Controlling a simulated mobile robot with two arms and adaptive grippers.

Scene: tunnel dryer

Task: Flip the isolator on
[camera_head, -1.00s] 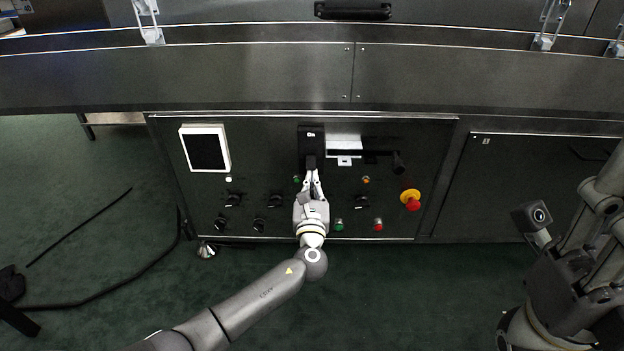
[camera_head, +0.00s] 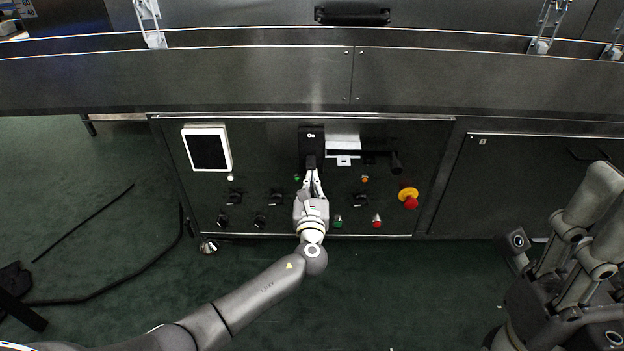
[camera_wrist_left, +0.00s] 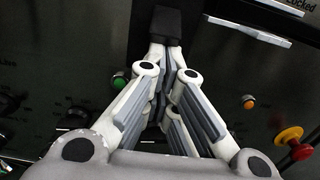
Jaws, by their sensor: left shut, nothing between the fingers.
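The isolator (camera_head: 311,138) is a black switch block at the top middle of the dark control panel (camera_head: 265,145), with a dark handle pointing down towards me. In the left wrist view the black handle end (camera_wrist_left: 168,24) stands just past my fingertips. My left gripper (camera_head: 311,174) is shut, with its fingertips at the lower end of the handle. It also shows in the left wrist view (camera_wrist_left: 166,50), with nothing between the fingers. I cannot tell whether the tips touch the handle.
The panel also carries a white-framed screen (camera_head: 206,149), several black knobs, green and red buttons, and a yellow-and-red emergency stop (camera_head: 409,197). A grey bracket (camera_head: 343,146) and a black handle (camera_head: 395,162) sit right of the isolator.

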